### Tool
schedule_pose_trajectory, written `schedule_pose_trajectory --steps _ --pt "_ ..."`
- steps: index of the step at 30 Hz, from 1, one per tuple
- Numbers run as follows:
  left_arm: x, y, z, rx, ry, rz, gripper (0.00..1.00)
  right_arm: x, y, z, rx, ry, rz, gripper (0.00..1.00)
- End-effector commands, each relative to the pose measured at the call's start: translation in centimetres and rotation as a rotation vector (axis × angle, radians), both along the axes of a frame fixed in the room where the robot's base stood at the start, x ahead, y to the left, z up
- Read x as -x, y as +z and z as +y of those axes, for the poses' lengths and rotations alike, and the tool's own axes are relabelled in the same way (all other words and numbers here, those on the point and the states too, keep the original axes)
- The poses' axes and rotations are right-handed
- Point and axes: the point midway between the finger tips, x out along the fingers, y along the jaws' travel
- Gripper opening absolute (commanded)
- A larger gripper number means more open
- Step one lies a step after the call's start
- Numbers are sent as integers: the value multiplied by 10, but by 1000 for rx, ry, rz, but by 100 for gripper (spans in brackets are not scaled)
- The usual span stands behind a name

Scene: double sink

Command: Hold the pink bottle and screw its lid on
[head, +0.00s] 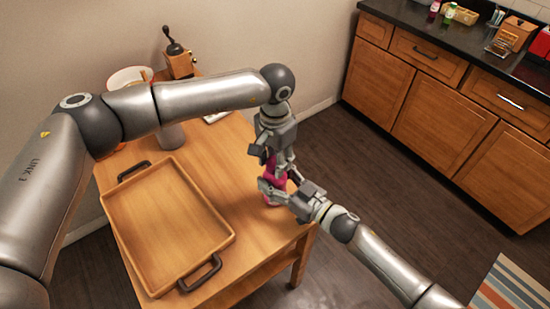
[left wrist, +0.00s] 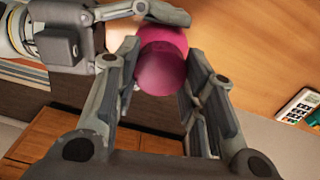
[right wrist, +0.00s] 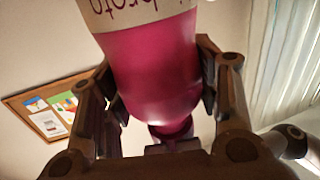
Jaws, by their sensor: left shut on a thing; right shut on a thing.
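The pink bottle (head: 272,199) is at the table's right edge in the head view. My right gripper (head: 278,190) comes from the right and is shut around its body. The right wrist view shows the bottle's pink body (right wrist: 155,65) between the fingers, with a pale lettered label and a narrower pink part (right wrist: 172,128) at its end. My left gripper (head: 277,165) points down from above, shut on the pink lid (left wrist: 165,72), directly over the bottle. Fingers hide the joint, so I cannot tell whether the lid is seated.
A wooden tray (head: 172,220) with dark handles lies on the table (head: 225,150), left of the bottle. A coffee grinder (head: 178,58) and white bowl (head: 125,80) stand at the back. A counter (head: 430,45) is far right, across open floor.

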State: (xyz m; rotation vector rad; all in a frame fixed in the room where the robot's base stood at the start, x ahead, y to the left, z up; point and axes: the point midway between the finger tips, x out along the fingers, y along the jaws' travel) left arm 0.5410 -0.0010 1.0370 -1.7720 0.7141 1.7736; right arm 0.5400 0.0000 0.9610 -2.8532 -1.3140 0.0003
Motion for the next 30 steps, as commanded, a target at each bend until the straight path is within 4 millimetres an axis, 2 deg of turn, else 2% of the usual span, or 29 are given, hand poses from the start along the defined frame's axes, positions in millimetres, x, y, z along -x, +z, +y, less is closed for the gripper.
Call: schedule_pose_trajectory --steps 6,15,16,21,30 --pt "-1 1 0 0 -149 -3 28 0 -1 0 2 0 1 0" --pt "-1 1 0 0 -158 -3 28 1 -1 0 2 0 1 0" --pt "-1 1 0 0 -158 -3 40 1 -1 0 2 0 1 0" --pt "-1 0 0 1 -157 -2 59 1 -1 0 2 0 1 0" --pt "0 1 0 0 -156 -1 59 0 -1 0 2 0 1 0"
